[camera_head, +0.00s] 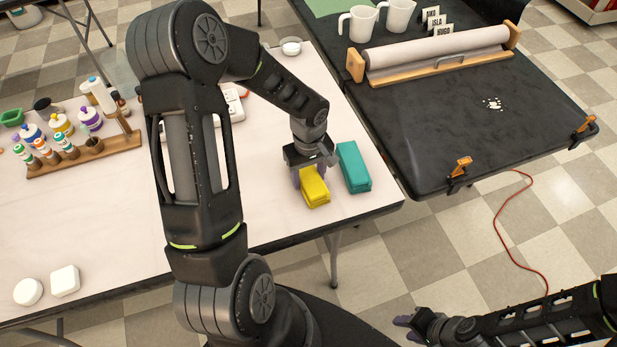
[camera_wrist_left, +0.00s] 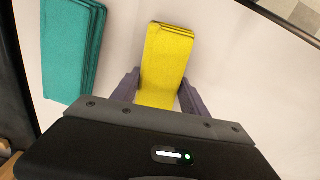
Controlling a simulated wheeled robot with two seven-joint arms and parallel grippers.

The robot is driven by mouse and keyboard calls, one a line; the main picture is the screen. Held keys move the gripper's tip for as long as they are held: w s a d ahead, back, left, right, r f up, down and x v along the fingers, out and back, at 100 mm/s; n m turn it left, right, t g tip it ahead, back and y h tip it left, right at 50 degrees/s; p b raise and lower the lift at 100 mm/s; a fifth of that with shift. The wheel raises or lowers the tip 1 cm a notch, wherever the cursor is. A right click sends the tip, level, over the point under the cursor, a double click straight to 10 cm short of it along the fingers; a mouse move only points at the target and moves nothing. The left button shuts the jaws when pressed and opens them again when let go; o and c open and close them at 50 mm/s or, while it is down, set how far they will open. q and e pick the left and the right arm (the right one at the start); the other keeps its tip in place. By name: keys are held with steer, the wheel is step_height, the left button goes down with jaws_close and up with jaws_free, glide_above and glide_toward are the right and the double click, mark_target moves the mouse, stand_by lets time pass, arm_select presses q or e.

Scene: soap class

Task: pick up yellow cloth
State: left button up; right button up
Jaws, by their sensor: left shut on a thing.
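The yellow cloth (camera_head: 315,188) is a folded stack near the right front corner of the white table (camera_head: 285,225). My left gripper (camera_head: 310,177) is over it from above, and its purple fingers are shut on it. In the left wrist view the yellow cloth (camera_wrist_left: 166,62) stands between the two fingers (camera_wrist_left: 160,95), one on each side. I cannot tell whether the cloth is clear of the tabletop. My right gripper (camera_head: 408,327) is at the lower right, away from the table; its fingers are too small and edge-on to tell whether they are open.
A folded teal cloth (camera_head: 353,167) lies close to the right of the yellow one. Bottles in a wooden rack (camera_head: 85,155) stand at the left, and two white soaps (camera_head: 65,281) lie at the front left. A black table (camera_head: 450,130) with a paper roll stands at the right.

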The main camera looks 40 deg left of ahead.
mark_target(308, 175)
arm_select(q)
step_height(308, 175, up, 10)
steer(key=shift+r+b, duration=0.1)
steer(key=shift+b, duration=0.35)
stand_by(0.5)
steer(key=o, duration=0.7)
steer(key=c, duration=0.5)
steer(key=w+d+r+m, duration=0.1)
steer(key=w+d+m, duration=0.2)
steer(key=d, duration=0.5)
steer(key=w+d+r+m, duration=0.1)
steer(key=w+d+m, duration=0.2)
steer(key=d, duration=0.6)
steer(key=w+d+r+m, duration=0.2)
steer(key=w+d+m, duration=0.2)
steer(key=d+m, duration=0.2)
steer(key=shift+w+d, duration=0.1)
steer(key=shift+d, duration=1.2)
steer(key=shift+c, duration=0.2)
